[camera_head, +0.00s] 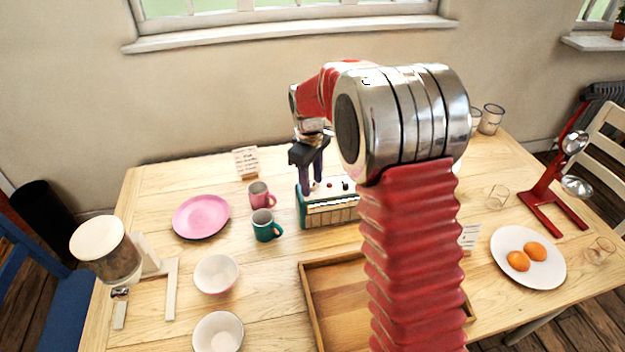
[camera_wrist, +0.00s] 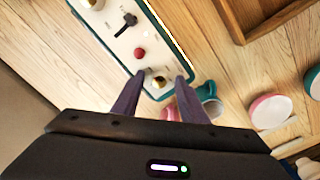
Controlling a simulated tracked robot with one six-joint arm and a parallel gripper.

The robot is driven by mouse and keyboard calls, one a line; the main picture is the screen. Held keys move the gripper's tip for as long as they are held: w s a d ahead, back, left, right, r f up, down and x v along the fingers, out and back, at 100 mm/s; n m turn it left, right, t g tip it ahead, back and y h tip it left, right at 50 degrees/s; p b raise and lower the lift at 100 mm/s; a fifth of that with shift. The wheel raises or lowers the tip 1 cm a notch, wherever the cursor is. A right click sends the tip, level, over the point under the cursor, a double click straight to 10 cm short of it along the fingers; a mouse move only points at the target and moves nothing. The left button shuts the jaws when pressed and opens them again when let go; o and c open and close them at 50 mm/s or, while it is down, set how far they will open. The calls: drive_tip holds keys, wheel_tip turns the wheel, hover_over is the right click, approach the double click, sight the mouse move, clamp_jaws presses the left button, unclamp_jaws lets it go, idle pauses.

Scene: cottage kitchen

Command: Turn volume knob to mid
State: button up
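A teal radio with a cream front (camera_head: 331,212) stands on the wooden table. Its pale top panel (camera_wrist: 122,38) fills the upper middle of the wrist view. On the panel are a pale knob (camera_wrist: 92,4), a black lever-like control (camera_wrist: 127,23), a red button (camera_wrist: 140,53) and a small metallic knob (camera_wrist: 159,81). Which one is the volume knob is not labelled legibly. My gripper (camera_head: 311,190) points down over the radio's left end. In the wrist view my gripper (camera_wrist: 163,77) is open, its fingers on either side of the metallic knob. Contact cannot be told.
A pink mug (camera_head: 261,196) and a teal mug (camera_head: 266,226) stand close left of the radio. A wooden tray (camera_head: 309,301) lies in front. A pink plate (camera_head: 201,216), bowls (camera_head: 216,273) and a card (camera_head: 246,163) are to the left. My arm hides part of the table.

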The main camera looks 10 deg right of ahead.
drive_tip(key=shift+c, duration=0.4)
clamp_jaws()
drive_tip(key=shift+d, duration=0.15)
